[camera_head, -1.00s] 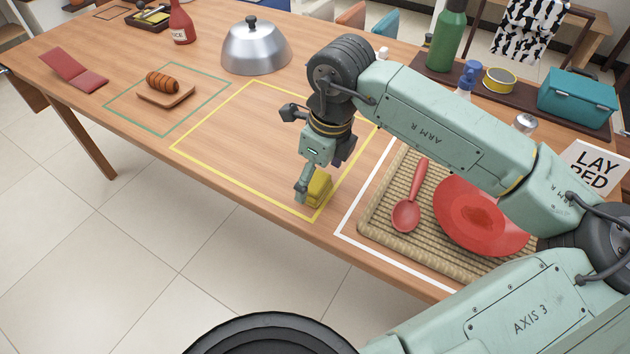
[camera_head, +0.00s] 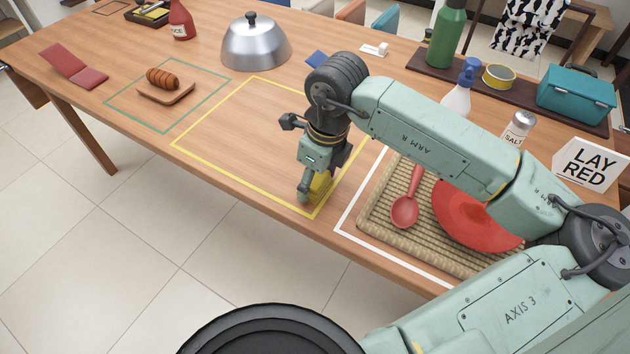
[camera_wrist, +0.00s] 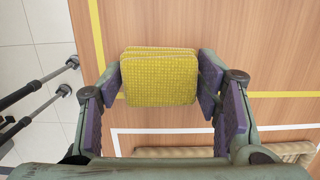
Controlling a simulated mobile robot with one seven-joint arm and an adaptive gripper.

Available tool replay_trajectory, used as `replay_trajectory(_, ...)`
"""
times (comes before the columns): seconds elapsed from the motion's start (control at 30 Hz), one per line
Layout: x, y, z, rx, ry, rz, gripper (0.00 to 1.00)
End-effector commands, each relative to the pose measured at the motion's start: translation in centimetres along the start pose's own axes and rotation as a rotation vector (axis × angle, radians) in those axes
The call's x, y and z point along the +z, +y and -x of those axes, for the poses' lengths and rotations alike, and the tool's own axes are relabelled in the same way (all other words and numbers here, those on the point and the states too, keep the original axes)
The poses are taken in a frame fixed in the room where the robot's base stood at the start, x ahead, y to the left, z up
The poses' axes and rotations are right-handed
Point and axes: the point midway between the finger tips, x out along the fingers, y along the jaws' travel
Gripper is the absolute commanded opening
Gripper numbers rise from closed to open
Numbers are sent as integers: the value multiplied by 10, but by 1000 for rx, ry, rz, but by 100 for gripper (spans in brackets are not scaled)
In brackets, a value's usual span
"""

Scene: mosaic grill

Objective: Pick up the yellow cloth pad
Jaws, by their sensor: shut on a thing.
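The yellow cloth pad (camera_wrist: 160,80) shows between the two purple-padded fingers of my gripper (camera_wrist: 163,82) in the wrist view. My gripper is shut on it, with a finger at each side. In the head view my gripper (camera_head: 315,190) is low over the table, inside the front right corner of the yellow outline. The yellow cloth pad (camera_head: 322,184) shows there only in part, behind a finger. I cannot tell whether the pad touches the table.
A woven mat (camera_head: 372,222) with a red spoon (camera_head: 405,210) and a red plate (camera_head: 470,215) lies close to the right. A metal dome (camera_head: 256,45) stands behind. The yellow outline's left part is bare table. The table's front edge is near.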

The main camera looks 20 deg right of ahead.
Motion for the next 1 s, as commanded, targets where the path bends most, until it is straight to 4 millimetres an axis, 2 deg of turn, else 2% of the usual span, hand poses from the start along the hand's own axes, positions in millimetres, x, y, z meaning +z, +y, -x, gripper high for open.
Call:
replay_trajectory(0.2,0,0,0,0,0,0,34)
replay_trajectory(0.53,0,0,3,0,0,0,34)
replay_trajectory(0.67,2,-1,13,-2,0,-1,34)
replay_trajectory(0.8,5,-1,31,-4,0,0,34)
replay_trajectory(1.0,5,42,35,-3,0,6,34)
